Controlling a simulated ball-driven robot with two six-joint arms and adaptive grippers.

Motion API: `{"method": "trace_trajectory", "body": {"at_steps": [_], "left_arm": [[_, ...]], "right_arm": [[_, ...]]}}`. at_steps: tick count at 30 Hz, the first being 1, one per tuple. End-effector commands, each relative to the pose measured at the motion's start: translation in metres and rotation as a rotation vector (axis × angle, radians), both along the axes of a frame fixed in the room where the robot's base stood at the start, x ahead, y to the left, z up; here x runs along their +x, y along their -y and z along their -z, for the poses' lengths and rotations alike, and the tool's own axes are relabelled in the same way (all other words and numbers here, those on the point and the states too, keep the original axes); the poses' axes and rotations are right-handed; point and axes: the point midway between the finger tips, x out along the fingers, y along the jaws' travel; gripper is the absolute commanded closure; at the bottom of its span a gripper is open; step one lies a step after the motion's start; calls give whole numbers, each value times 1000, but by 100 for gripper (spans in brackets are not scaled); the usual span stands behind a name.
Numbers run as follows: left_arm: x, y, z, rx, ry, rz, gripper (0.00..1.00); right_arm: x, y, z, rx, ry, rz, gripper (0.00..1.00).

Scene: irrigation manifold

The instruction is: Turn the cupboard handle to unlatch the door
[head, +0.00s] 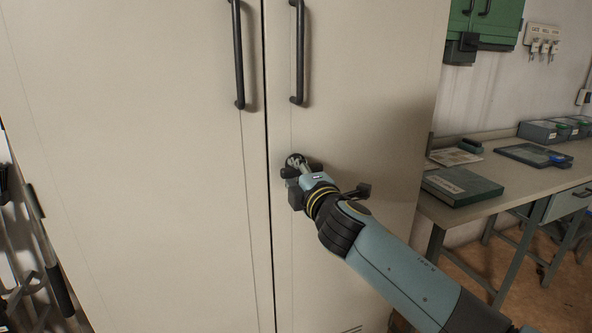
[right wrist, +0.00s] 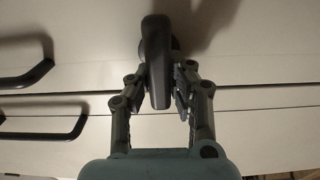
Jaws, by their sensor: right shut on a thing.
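The tall cream cupboard (head: 150,130) has two doors that meet at a dark vertical seam, and they look closed. The turning handle (head: 295,159), small and dark, sits on the right door just right of the seam, below the bar pulls. My right gripper (head: 296,172) is shut on it and hides most of it in the head view. In the right wrist view, the dark rounded handle (right wrist: 155,50) stands between the two fingers of the gripper (right wrist: 161,80), with its length across the seam line. My left gripper is not in view.
Two black bar pulls, left (head: 238,55) and right (head: 298,55), stand out from the doors above my gripper. A workbench (head: 520,180) with a dark green box (head: 462,186) stands to the right. A green wall cabinet (head: 487,20) hangs behind it.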

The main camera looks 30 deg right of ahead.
Motion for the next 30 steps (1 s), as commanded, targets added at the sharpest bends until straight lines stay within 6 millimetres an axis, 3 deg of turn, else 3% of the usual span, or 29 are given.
{"method": "trace_trajectory", "body": {"at_steps": [16, 17, 23, 30], "left_arm": [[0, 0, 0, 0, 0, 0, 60], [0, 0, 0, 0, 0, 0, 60], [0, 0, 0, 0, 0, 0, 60], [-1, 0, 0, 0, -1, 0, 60]], "right_arm": [[0, 0, 0, -28, -6, -1, 100], [0, 0, 0, -28, -6, -1, 82], [0, 0, 0, -27, -7, -1, 56], [0, 0, 0, -26, -6, 0, 56]]}}
